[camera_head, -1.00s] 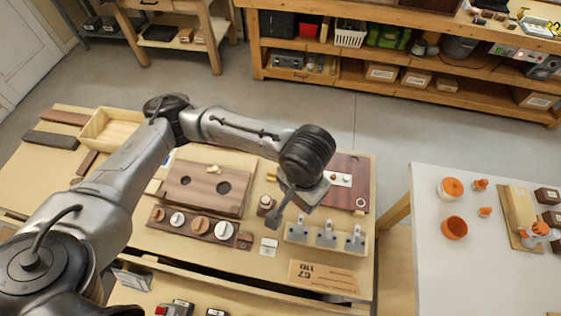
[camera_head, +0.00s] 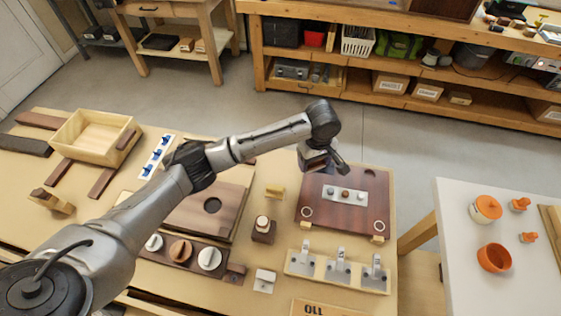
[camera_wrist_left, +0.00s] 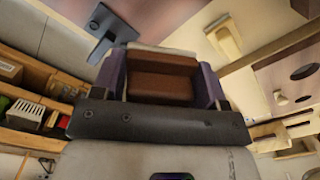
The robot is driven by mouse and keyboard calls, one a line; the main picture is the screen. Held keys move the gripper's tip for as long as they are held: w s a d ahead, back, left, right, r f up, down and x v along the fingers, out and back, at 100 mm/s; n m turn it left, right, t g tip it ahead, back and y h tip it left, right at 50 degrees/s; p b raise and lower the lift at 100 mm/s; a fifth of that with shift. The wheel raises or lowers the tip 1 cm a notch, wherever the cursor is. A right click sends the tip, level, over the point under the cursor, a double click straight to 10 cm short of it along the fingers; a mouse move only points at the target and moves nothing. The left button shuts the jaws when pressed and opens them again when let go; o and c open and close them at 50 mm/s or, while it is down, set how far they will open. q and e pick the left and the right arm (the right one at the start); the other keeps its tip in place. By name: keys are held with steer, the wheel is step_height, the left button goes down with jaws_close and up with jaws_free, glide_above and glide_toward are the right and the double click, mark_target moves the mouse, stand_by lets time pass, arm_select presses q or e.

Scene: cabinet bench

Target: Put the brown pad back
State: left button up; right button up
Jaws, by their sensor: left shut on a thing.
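My left gripper (camera_head: 322,158) hangs above the back edge of the dark red-brown board (camera_head: 372,193) on the bench. In the left wrist view my left gripper (camera_wrist_left: 161,78) is shut on a brown block-like thing, which I take to be the brown pad (camera_wrist_left: 162,88). It sits between the two dark fingers, and its far end is hidden. In the head view I cannot make out the held pad clearly. My right gripper is not in view.
A white strip (camera_head: 329,191) with small round pieces lies on the red-brown board. A rack of metal clips (camera_head: 303,263) stands in front. Knobs on a dark base (camera_head: 181,251) and an open wooden box (camera_head: 90,140) are to the left. A white table (camera_head: 455,260) stands right.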

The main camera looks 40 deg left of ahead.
arm_select(q)
steer(key=shift+d+n, duration=0.1)
steer(key=shift+n, duration=0.5)
steer(key=shift+f, duration=0.1)
steer(key=b, duration=0.4)
glide_above(283, 165)
steer(key=shift+n, duration=0.3)
step_height(283, 165, down, 7)
steer(key=shift+r, duration=0.15)
steer(key=shift+s+f+b, duration=0.1)
steer(key=shift+f+b, duration=0.6)
steer(key=shift+f, duration=1.35)
steer(key=o, duration=0.8)
steer(key=shift+f, duration=0.1)
steer(key=o, duration=0.4)
steer(key=shift+c, duration=0.2)
